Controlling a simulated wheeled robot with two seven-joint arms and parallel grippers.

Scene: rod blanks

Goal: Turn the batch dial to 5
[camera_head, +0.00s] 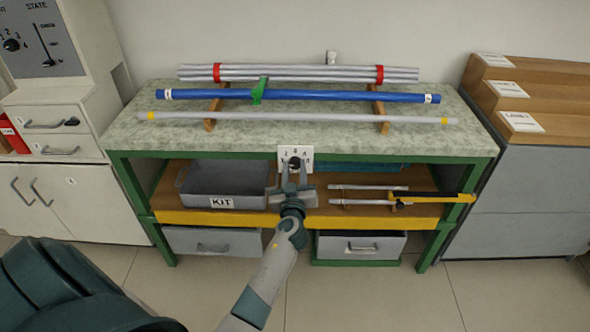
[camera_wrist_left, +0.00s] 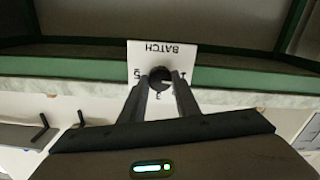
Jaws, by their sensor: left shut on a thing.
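The batch dial is a dark round knob (camera_wrist_left: 158,74) on a white plate marked BATCH (camera_wrist_left: 162,53), upside down in the left wrist view. A 5 shows left of the knob, a 3 below it and a 1 at the right. A small pale mark shows on the knob's lower right; I cannot surely read the setting. In the head view the plate (camera_head: 306,153) is on the bench's front edge. My left gripper (camera_head: 294,170) reaches up to it, and its fingers (camera_wrist_left: 160,86) are shut on the knob from both sides. My right gripper is out of view.
On the bench top (camera_head: 140,128) lie silver rods, a blue rod (camera_head: 320,96) and a grey rod (camera_head: 280,118). Below are a grey KIT tray (camera_head: 235,203) and short rods (camera_head: 368,187). Cabinets stand at left, wooden steps (camera_head: 535,95) at right.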

